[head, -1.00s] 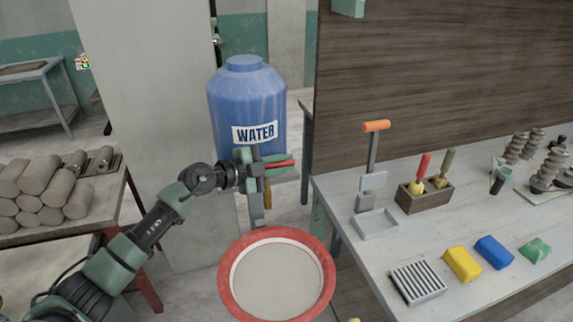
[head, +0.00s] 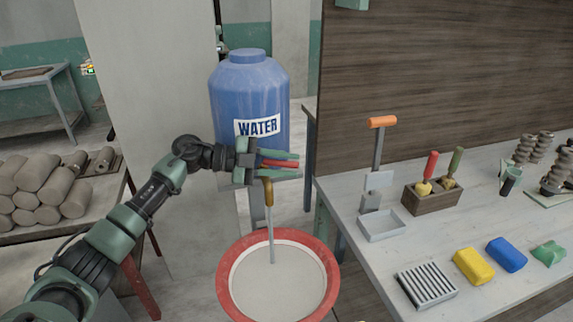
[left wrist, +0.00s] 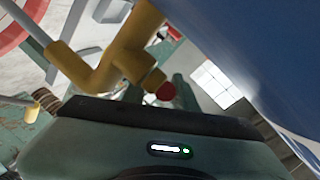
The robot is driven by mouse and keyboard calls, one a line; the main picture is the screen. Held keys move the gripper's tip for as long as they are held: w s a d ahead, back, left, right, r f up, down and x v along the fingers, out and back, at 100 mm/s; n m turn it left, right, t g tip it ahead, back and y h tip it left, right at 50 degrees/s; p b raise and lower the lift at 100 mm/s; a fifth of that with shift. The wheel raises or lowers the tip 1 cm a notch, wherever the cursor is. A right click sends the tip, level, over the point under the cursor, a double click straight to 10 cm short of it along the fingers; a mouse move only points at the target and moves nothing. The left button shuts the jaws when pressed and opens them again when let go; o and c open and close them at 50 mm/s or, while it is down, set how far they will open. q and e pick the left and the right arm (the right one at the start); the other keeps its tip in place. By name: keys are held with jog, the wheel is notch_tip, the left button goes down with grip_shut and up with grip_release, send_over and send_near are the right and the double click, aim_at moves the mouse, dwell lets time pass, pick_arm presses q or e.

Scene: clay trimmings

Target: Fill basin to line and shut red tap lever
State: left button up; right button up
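The blue water barrel (head: 248,92), labelled WATER, stands at the back. Its brass tap (head: 268,187) shows below my left gripper (head: 284,164), and in the left wrist view the tap (left wrist: 115,62) is close up. My left gripper's green fingers lie on both sides of the red tap lever (head: 281,163) and appear closed on it. A thin water stream (head: 271,235) runs from the spout into the red-rimmed basin (head: 227,280) below. The basin's inside looks pale grey; I cannot make out the water level or the line. My right gripper is out of view.
On the right, a workbench (head: 343,197) holds a tool stand (head: 378,180), a wooden tool box (head: 432,197), a ribbed tray (head: 427,284) and yellow, blue and green blocks. On the left, a table holds stacked clay rolls (head: 45,188).

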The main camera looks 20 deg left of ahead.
aim_at(274, 164)
pick_arm(q)
jog(key=shift+s+a, duration=0.2)
jog(key=shift+a, duration=0.3)
jog(key=b+v, duration=0.2)
jog(key=v, duration=0.3)
jog(key=shift+s+a+r, duration=0.1)
jog(key=shift+s+a, duration=0.1)
jog(key=shift+a, duration=0.05)
jog(key=shift+s+a+r, duration=0.25)
jog(key=shift+s+a, duration=0.05)
jog(key=shift+a, duration=0.2)
jog(key=shift+c, duration=0.4)
